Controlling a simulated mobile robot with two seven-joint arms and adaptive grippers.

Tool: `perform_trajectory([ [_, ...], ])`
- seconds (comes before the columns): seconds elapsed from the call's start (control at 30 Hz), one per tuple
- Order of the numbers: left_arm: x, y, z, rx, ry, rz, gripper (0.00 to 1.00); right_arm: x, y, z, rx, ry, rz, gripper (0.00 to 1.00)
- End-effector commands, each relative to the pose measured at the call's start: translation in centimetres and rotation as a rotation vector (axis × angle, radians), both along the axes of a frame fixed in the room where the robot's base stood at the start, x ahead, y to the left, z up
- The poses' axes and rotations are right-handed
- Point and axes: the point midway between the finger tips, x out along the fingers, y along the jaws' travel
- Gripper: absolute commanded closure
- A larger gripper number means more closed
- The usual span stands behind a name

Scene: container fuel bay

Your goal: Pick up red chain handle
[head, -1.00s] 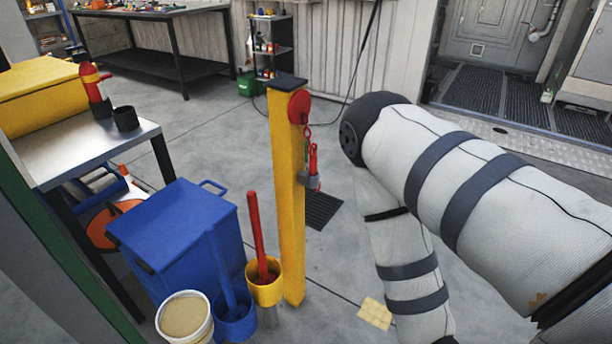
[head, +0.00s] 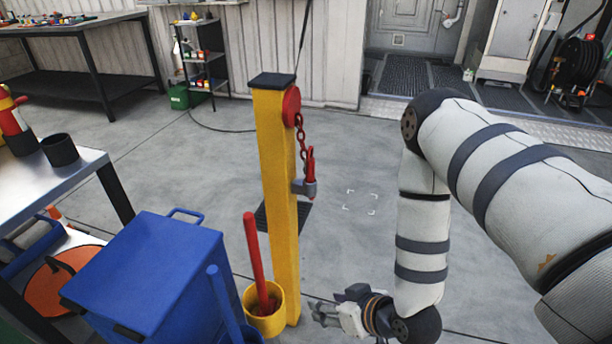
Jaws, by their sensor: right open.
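The red chain handle (head: 310,165) is a slim red grip hanging upright at the lower end of a red chain (head: 303,136). The chain comes from a red round disc near the top of a yellow post (head: 280,210). The handle's lower end is at a small grey bracket (head: 304,188) on the post's right side. My right gripper (head: 326,314) is low, right of the post's base and well below the handle. It is open and apart from the handle, with nothing seen between its fingers. My left gripper is not in view.
A blue bin (head: 150,270) and a yellow cup (head: 264,318) with a red-handled tool stand left of the post. A metal table (head: 75,170) is at the left. A green box (head: 180,97) and shelf stand behind. The floor right of the post is clear.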

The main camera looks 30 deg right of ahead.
Motion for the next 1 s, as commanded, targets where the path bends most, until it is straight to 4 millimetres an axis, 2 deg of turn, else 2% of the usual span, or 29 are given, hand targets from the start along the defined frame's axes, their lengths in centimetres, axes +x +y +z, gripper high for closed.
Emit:
perform_trajectory([
  [0.03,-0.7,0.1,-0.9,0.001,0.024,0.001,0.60,3.6,-2.0,1.4,-0.015,-0.151,-0.032,0.58],
  [0.1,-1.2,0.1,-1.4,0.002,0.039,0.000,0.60,7.8,-4.9,5.2,-0.049,-0.379,-0.067,0.58],
  [0.13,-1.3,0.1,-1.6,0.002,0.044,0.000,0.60,9.1,-6.1,6.8,-0.065,-0.462,-0.083,0.58],
  [0.2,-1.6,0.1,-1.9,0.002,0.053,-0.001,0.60,11.0,-8.4,10.0,-0.102,-0.620,-0.114,0.58],
  [0.33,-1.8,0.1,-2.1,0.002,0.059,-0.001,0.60,12.3,-10.6,13.5,-0.142,-0.774,-0.146,0.58],
  [0.4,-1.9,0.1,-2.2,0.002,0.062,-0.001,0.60,13.3,-11.0,14.0,-0.149,-0.798,-0.150,0.58],
  [0.6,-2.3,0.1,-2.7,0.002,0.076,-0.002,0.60,17.7,-11.2,14.0,-0.149,-0.796,-0.148,0.58],
  [0.77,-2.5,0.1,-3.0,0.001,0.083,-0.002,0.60,19.7,-11.2,13.9,-0.147,-0.793,-0.149,0.58],
  [1.0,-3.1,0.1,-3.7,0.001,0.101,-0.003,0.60,23.9,-11.1,13.6,-0.148,-0.790,-0.148,0.58],
])
